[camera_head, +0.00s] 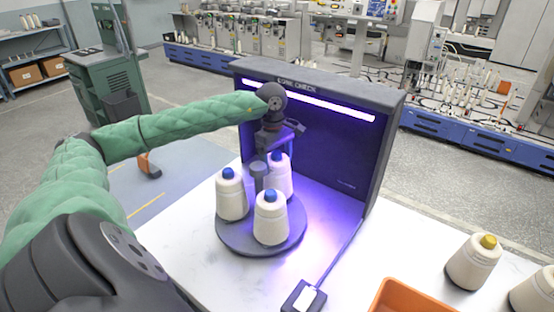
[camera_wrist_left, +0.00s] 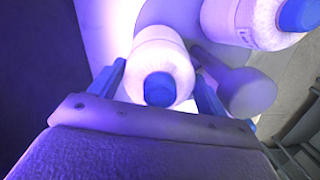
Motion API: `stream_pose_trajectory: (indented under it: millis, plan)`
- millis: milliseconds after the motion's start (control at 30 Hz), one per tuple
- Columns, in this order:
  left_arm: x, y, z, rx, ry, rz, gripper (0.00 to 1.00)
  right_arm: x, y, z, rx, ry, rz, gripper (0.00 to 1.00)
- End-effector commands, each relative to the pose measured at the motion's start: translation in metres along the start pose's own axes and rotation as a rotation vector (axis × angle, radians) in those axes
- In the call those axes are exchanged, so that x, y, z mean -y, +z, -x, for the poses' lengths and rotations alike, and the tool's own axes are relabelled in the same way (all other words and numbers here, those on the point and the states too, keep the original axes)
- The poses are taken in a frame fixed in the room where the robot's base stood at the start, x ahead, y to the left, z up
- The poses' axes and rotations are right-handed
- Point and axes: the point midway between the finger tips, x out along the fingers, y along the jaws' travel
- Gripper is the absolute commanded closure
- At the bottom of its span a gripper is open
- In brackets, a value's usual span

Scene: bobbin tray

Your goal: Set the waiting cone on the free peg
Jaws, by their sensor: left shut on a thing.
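A round dark turntable tray (camera_head: 226,240) stands on the white table in front of the lit booth. Two white cones with blue tips stand upright on it, one at left (camera_head: 231,198) and one in front (camera_head: 270,220). My left gripper (camera_head: 277,152) is shut on a third blue-tipped cone (camera_head: 281,180) at the tray's back. In the left wrist view this cone (camera_wrist_left: 160,58) sits between both fingers. Its base is hidden, so I cannot tell if it touches the tray. A grey knobbed post (camera_head: 258,172) rises beside it. No bare peg is clearly visible. My right gripper is not in view.
A yellow-tipped cone (camera_head: 474,262) and another cone (camera_head: 536,291) stand on the table (camera_head: 365,250) at right. An orange bin (camera_head: 405,298) and a black corded box (camera_head: 304,297) lie in front.

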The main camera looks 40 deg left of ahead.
Motion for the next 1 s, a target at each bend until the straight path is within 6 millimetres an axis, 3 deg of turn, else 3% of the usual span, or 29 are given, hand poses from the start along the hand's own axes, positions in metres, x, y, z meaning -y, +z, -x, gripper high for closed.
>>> stream_pose_trajectory:
  millis: [1000]
  plan:
    - [0.000,-0.002,-0.016,0.000,0.001,0.000,0.74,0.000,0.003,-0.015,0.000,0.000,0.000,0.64]
